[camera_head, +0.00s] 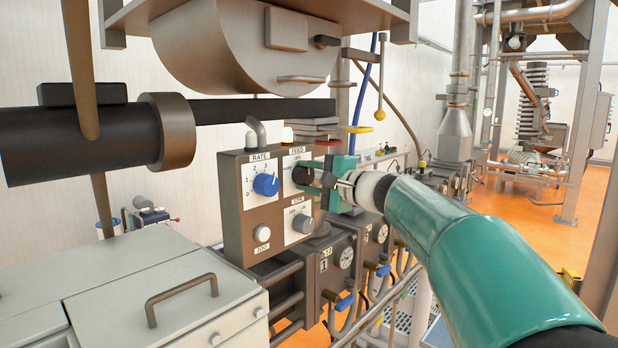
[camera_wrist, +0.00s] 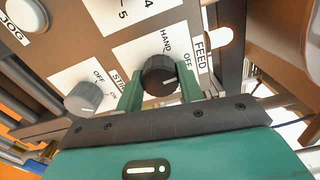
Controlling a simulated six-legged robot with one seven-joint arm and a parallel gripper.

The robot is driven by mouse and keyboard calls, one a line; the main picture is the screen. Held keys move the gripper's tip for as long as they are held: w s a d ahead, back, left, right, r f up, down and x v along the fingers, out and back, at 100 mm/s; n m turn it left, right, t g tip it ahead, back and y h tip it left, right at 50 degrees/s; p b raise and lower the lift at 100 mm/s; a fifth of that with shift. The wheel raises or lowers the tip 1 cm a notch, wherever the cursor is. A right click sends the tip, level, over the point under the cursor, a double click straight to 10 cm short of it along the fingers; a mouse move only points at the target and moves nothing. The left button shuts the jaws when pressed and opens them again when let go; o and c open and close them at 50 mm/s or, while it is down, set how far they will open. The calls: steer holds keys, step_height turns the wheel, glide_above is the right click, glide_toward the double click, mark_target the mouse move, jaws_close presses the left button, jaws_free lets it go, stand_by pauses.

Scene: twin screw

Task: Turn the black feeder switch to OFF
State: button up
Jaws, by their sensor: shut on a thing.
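The black feeder switch (camera_wrist: 158,74) is a round knob on a white plate labelled FEED, with HAND and OFF printed around it. In the wrist view its white mark lies on the right part of the knob; I cannot tell exactly which label it lines up with. My gripper (camera_wrist: 159,90) has its two green fingers on either side of the knob, shut on it. In the head view my gripper (camera_head: 312,176) reaches the panel from the right and hides most of the switch.
The brown control box (camera_head: 231,205) also carries a blue RATE knob (camera_head: 266,184), a grey STIR knob (camera_head: 302,224) below the feeder switch and a white JOG button (camera_head: 262,233). Gauges (camera_head: 344,257) and pipes sit below right. A grey cabinet (camera_head: 110,265) stands at lower left.

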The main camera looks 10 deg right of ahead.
steer(key=shift+m, duration=0.4)
steer(key=o, duration=1)
steer(key=v, duration=1.3)
steer(key=shift+s+d, duration=0.25)
steer(key=shift+s, duration=0.05)
